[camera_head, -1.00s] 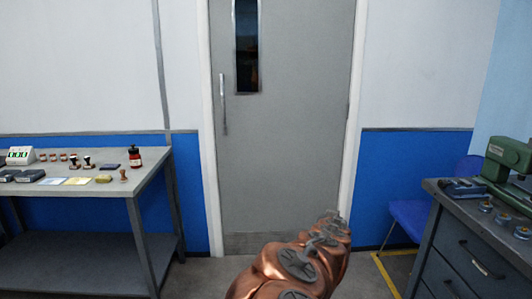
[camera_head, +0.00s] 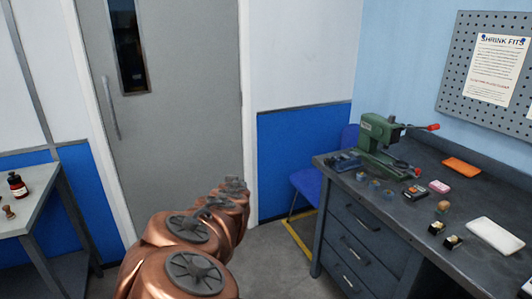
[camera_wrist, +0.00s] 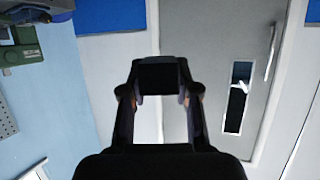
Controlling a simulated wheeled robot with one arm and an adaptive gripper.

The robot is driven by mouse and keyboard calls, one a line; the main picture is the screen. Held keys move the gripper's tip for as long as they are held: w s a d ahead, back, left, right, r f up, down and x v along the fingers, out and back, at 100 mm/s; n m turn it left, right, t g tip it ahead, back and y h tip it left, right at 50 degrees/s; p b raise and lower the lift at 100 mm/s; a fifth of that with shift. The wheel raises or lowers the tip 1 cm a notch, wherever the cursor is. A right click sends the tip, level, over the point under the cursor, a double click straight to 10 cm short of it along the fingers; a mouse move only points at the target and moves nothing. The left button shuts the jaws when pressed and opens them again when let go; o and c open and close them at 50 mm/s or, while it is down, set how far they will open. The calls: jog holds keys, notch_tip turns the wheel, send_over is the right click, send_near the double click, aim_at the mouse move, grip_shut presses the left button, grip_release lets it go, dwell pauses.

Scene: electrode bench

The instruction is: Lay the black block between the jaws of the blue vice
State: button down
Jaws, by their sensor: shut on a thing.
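My gripper (camera_wrist: 160,92) is shut on the black block (camera_wrist: 160,76), which sits between the fingertips in the wrist view. It is held in the air, with the door and wall behind it. In the head view my copper arm points away from the camera, and the block cannot be made out there. The blue vice (camera_head: 345,163) stands at the near left end of the dark bench, left of the green press. It is small, so its jaw gap is unclear. My gripper is apart from it, off to its left in the picture.
The dark drawer bench (camera_head: 470,180) also holds a green press (camera_head: 380,140), several small parts, an orange item (camera_head: 461,167) and a white tray (camera_head: 494,236). A blue chair (camera_head: 306,185) stands beyond it. A grey table (camera_head: 30,215) is at left. Floor between is open.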

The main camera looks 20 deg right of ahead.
jog(key=s+d+f+m+g+h+b, duration=0.2)
jog(key=s+d+f+m+b, duration=0.1)
jog(key=d, duration=0.8)
jog(key=s+d+f+m+g+h+b, duration=0.1)
jog(key=s+d+f+m+h+b, duration=0.2)
jog(key=d, duration=0.7)
jog(key=s+d+f+m+g+h+b, duration=0.2)
jog(key=s+d+b, duration=0.2)
jog(key=d, duration=0.7)
jog(key=s+d+f+m+g+b, duration=0.1)
jog(key=s+d+m+g+b, duration=0.1)
jog(key=s+d, duration=0.4)
jog(key=s+d+f+m+g+h+b, duration=0.1)
jog(key=s+d+m+g+b, duration=0.1)
jog(key=s+d, duration=0.5)
jog(key=s+d+f+m+g+h+b, duration=0.1)
jog(key=s+d+m+g+b, duration=0.2)
jog(key=s+d, duration=0.4)
jog(key=shift+s+d+g+b, duration=0.1)
jog(key=shift+s+g+b, duration=0.65)
jog(key=shift+s, duration=1.25)
